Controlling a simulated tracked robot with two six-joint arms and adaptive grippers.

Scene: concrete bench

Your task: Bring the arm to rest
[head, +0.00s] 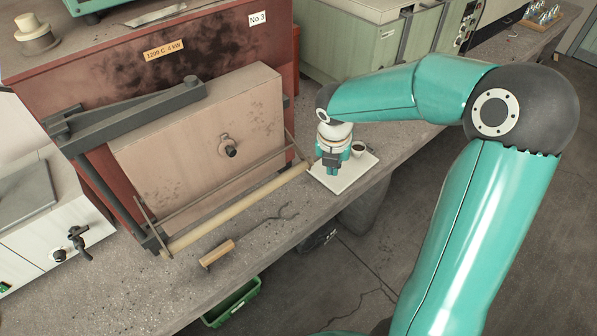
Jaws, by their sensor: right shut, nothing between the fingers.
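My right arm comes in from the right and bends over the bench (130,285). Its gripper (332,172) points down above a white square tile (352,179) near the bench's front edge. The gripper is shut and empty. A small cup with dark contents (358,149) stands on the tile just right of the gripper; I cannot tell whether they touch. The gripper hides part of the tile. My left gripper is not in view.
A red furnace (110,95) with a pale door (205,150) stands left of the gripper. A wooden-handled fork tool (218,254) lies on the bench in front. A green crate (232,303) is on the floor. Green cabinets (345,40) stand behind.

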